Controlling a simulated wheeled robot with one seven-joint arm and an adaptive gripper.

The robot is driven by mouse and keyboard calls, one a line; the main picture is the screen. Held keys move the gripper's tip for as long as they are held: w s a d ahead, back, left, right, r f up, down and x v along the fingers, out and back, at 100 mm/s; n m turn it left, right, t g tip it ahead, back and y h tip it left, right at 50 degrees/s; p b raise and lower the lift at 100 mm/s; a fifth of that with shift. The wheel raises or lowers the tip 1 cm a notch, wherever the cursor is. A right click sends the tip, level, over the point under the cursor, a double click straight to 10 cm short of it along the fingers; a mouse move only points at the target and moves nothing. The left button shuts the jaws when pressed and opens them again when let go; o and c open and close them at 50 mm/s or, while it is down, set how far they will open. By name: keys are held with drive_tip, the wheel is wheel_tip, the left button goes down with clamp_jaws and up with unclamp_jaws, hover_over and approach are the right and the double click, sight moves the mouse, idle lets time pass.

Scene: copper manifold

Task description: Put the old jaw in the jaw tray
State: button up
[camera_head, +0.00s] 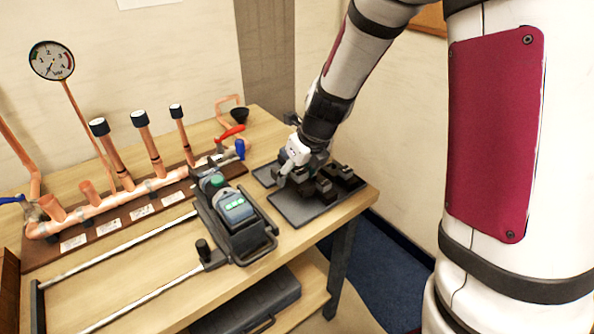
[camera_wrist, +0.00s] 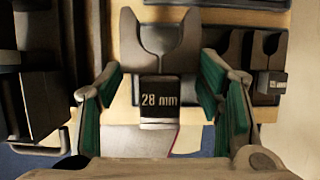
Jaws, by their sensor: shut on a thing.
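My gripper (camera_head: 298,162) is at the right end of the bench, low over the dark tray area. In the wrist view its green-padded fingers (camera_wrist: 161,80) are shut on a dark grey forked jaw (camera_wrist: 158,50) marked "28 mm". The jaw's forked end points away from my wrist. The dark flat jaw tray (camera_head: 296,211) lies below and beside my gripper, with black jaws (camera_head: 326,190) on its right part. Another labelled jaw (camera_wrist: 268,62) shows at the right of the wrist view. I cannot tell whether the held jaw touches the tray.
A press tool (camera_head: 235,210) with a green-lit screen sits in a black cradle left of the tray. A copper manifold (camera_head: 110,208) with valves and a gauge (camera_head: 52,61) runs along the back. A grey case (camera_head: 250,303) is on the lower shelf. The tray's front left part is bare.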

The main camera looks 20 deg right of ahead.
drive_tip(key=shift+w+f+b, duration=0.15)
drive_tip(key=shift+f+b, duration=1.15)
drive_tip(key=shift+b, duration=0.1)
drive_tip(key=shift+f+b, duration=0.45)
drive_tip(key=shift+f, duration=0.25)
drive_tip(key=shift+f, duration=0.2)
drive_tip(key=shift+f+b, duration=1.2)
drive_tip(key=shift+f, duration=0.45)
idle(0.5)
drive_tip(key=o, duration=1.3)
drive_tip(key=shift+c, duration=0.2)
drive_tip(key=shift+o, duration=0.2)
drive_tip(key=shift+s, duration=0.2)
drive_tip(key=o, duration=0.3)
drive_tip(key=shift+o, duration=0.2)
